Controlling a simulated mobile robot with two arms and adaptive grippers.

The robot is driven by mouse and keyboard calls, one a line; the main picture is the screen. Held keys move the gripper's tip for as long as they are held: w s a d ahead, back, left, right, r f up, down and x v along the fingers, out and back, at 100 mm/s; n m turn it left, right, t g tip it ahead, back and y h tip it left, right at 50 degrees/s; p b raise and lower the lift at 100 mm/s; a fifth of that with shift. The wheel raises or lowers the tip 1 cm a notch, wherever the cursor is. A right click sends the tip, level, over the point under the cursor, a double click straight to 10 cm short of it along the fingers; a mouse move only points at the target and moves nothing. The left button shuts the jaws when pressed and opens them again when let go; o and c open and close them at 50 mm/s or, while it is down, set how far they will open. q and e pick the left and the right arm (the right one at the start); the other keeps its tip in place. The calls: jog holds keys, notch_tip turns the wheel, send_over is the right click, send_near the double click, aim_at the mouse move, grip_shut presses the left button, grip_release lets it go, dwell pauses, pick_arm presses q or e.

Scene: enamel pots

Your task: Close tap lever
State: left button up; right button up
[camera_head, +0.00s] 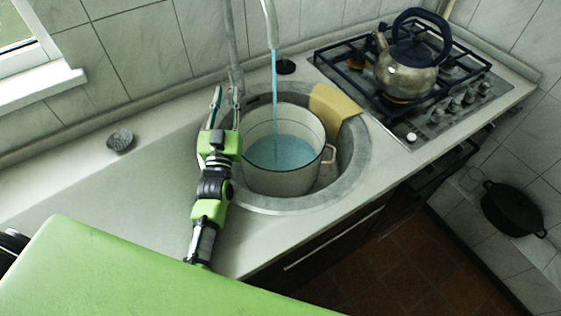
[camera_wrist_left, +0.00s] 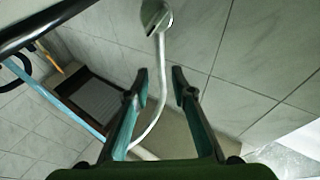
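The tap's metal spout (camera_head: 271,24) hangs over the sink in the head view, and a blue stream of water (camera_head: 274,85) runs from it into a white enamel pot (camera_head: 255,178). My left gripper (camera_head: 227,92) is upright at the pot's left, close to the tap's base, with its fingers apart. In the left wrist view my left gripper (camera_wrist_left: 159,80) is open. A thin, curved pale metal rod with a flattened end (camera_wrist_left: 155,17), which looks like the tap lever, passes between the fingers; I see no clear contact. My right gripper is not in view.
The pot stands in the round sink (camera_head: 352,160) with a yellow cloth or sponge (camera_head: 335,104) on the far rim. A kettle (camera_head: 405,72) stands on the gas hob (camera_head: 455,92) at right. A small dark round object (camera_head: 120,140) lies on the left counter. A black pot (camera_head: 512,208) is lower right.

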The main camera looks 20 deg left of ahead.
pick_arm(q)
jog(key=c, duration=0.4)
jog(key=shift+r, duration=0.25)
grip_shut()
notch_tip(320, 180, up, 4)
jog(key=f+m+p, duration=0.1)
jog(key=p, duration=0.3)
jog(key=m+g+h+b, duration=0.3)
jog(key=m+h+b, duration=1)
jog(key=m, duration=1.6)
send_near(231, 77)
jog(key=w+d+h+p, duration=0.2)
jog(key=w+h+p, duration=0.1)
jog(key=w+p, duration=0.2)
jog(key=shift+w+d+r+p, duration=0.3)
jog(key=shift+w+r+p, duration=0.05)
jog(key=shift+r+p, duration=0.1)
